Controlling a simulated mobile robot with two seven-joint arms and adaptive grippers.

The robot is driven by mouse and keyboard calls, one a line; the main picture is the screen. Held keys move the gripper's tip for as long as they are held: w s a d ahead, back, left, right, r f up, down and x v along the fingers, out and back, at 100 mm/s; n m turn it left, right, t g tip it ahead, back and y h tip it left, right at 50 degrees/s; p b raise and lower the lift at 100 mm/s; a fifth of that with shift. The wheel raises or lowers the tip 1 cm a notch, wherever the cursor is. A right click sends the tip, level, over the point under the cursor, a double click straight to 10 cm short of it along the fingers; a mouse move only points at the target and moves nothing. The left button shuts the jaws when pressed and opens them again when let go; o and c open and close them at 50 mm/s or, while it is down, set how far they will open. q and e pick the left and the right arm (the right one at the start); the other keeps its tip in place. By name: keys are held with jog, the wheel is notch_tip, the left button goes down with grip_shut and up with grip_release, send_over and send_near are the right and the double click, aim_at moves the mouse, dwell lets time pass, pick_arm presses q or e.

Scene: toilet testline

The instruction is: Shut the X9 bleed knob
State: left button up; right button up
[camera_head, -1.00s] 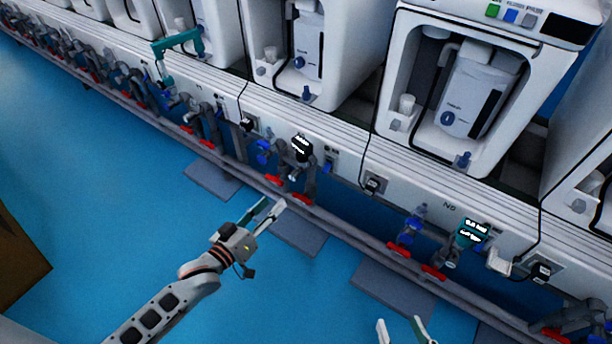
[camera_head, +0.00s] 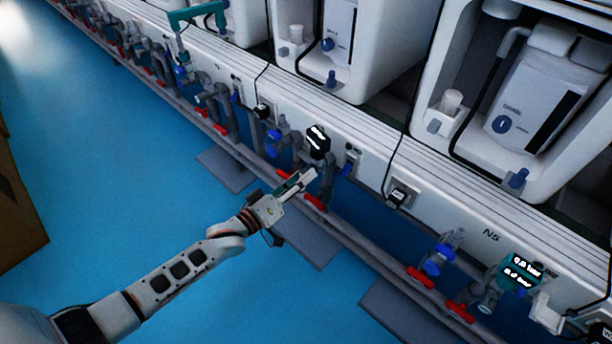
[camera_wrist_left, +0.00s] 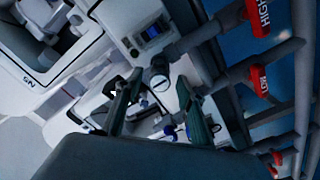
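My left gripper (camera_head: 300,182) reaches in from the left to a pipe station with a dark gauge (camera_head: 318,139) on the white testline. In the left wrist view, its two dark fingers (camera_wrist_left: 160,84) are apart. A short grey round fitting with a pale end (camera_wrist_left: 160,77) shows between the fingertips; I cannot tell whether they touch it. No X9 label is readable, so I cannot tell which part is the X9 bleed knob. A blue valve (camera_head: 275,137) sits left of the gauge. My right gripper is out of view.
Red handles (camera_head: 314,202) line the low grey pipe; the wrist view shows red tags reading HIGH (camera_wrist_left: 258,16) and LOW (camera_wrist_left: 258,80). Another station with a teal gauge (camera_head: 521,272) stands right. A black cable (camera_head: 408,100) hangs down. The blue floor (camera_head: 130,210) is open at left.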

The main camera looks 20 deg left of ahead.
pick_arm(q)
jog(key=shift+w+d+f, duration=0.15)
jog(key=shift+w+d, duration=0.1)
jog(key=shift+w, duration=0.45)
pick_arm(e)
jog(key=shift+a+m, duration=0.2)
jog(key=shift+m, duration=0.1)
pick_arm(q)
grip_shut()
